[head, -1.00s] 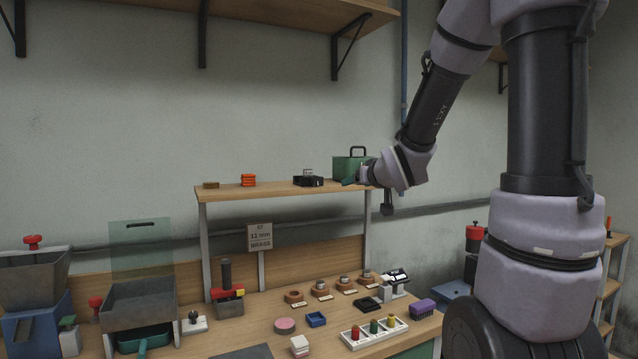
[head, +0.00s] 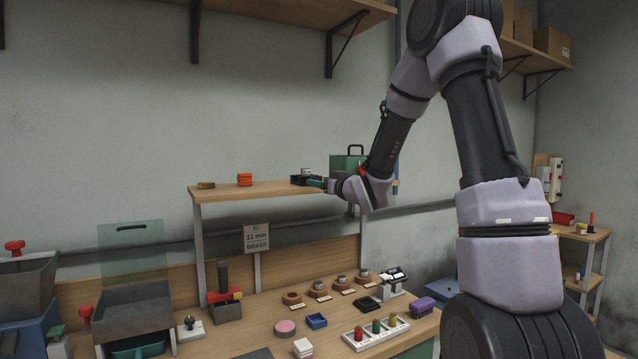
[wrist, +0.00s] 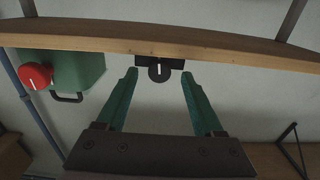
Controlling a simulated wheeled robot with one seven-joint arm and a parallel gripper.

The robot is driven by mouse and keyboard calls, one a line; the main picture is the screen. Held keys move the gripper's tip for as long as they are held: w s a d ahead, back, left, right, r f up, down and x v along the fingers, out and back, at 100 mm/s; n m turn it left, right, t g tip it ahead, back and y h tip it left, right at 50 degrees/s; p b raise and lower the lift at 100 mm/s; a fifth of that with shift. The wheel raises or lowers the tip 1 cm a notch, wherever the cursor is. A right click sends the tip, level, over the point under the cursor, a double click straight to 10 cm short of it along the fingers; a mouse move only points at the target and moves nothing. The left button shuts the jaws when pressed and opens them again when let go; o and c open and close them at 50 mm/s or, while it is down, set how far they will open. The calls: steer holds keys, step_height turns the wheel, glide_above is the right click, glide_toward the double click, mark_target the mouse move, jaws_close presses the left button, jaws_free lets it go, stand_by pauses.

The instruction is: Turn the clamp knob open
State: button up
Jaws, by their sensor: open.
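A black clamp-like block (wrist: 152,62) sits at the shelf edge in the wrist view, with a round dark knob (wrist: 160,72) marked by a pale line. The block also shows on the raised shelf in the head view (head: 304,178). My gripper (wrist: 160,74) is open, with its green fingers on either side of the knob in the picture and nothing held. I cannot tell how far the fingertips are from the knob in depth. In the head view my gripper (head: 314,183) is at the right part of the shelf, beside the block, partly hidden by my wrist.
A green box (head: 347,162) with a black handle stands close to my wrist; a red knob (wrist: 35,76) on it shows in the wrist view. Orange discs (head: 244,180) and a brown disc (head: 206,185) lie farther left on the shelf (head: 272,189). The bench below is crowded.

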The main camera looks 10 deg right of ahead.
steer(key=shift+x, duration=1)
steer(key=shift+c, duration=0.3)
jaws_close()
steer(key=n, duration=0.3)
steer(key=shift+o, duration=0.3)
jaws_free()
